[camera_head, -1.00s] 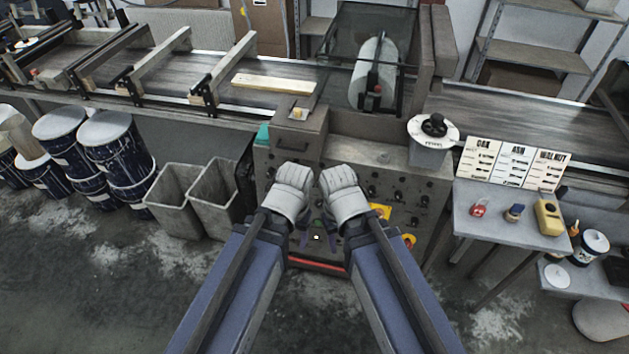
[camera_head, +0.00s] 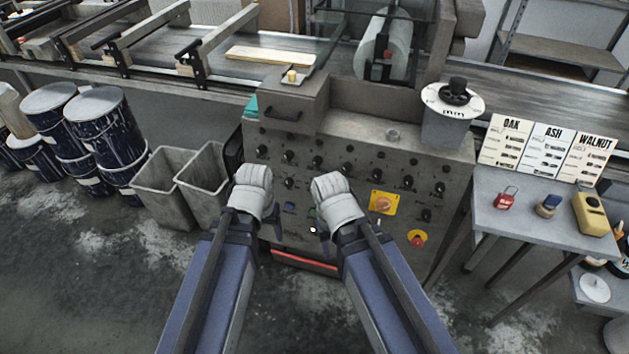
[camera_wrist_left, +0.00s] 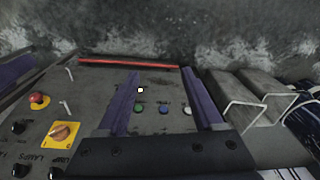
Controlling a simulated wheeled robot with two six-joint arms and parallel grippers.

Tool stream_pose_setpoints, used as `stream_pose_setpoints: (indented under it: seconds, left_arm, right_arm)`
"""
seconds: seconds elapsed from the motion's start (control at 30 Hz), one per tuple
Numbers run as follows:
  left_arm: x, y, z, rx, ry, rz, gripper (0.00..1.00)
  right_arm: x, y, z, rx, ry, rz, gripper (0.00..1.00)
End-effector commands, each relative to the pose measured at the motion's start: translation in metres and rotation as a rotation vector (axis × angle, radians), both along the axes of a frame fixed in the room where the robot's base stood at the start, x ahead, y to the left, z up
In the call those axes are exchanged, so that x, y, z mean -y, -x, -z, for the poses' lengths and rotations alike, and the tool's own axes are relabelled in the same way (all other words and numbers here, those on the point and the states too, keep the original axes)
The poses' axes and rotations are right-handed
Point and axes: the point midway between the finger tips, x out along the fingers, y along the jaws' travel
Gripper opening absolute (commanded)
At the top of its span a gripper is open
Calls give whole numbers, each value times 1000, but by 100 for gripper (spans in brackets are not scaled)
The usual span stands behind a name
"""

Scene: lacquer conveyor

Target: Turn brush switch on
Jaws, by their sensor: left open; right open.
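The grey control panel (camera_head: 350,165) carries rows of black knobs, a blue button (camera_head: 289,207) and a green button (camera_head: 312,213). The labels are too small to read in the head view, so I cannot tell which control is the brush switch. My left gripper (camera_head: 276,228) is in front of the panel's lower left; its open, empty fingers also show in the left wrist view (camera_wrist_left: 162,84), with green, blue and white buttons between them. My right gripper (camera_head: 321,240) is open and empty, just right of the left one, low before the panel.
An orange rotary switch on a yellow plate (camera_head: 383,203) and a red emergency button (camera_head: 417,238) sit at the panel's right. A side table (camera_head: 520,215) stands on the right. Grey bins (camera_head: 163,185) and paint drums (camera_head: 105,130) stand on the left.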

Motion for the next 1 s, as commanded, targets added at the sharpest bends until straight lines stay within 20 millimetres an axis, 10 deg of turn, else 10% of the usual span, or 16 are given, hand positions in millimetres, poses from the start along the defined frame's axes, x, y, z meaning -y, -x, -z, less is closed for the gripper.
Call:
stream_pose_setpoints:
  seconds: [0.1, 0.37, 0.7, 1.0]
  left_arm:
    - [-6, -15, 54, 53, 32, -41, 68]
    - [10, -72, 104, 314, 181, -147, 68]
    - [84, -152, 25, 807, 564, -327, 68]
    - [104, -169, -27, 999, 756, -427, 68]
  right_arm:
    - [0, 0, 55, 0, 0, 0, 50]
    - [0, 0, 122, 0, 0, 0, 50]
    - [0, 0, 128, 0, 0, 0, 50]
    - [0, 0, 128, 0, 0, 0, 50]
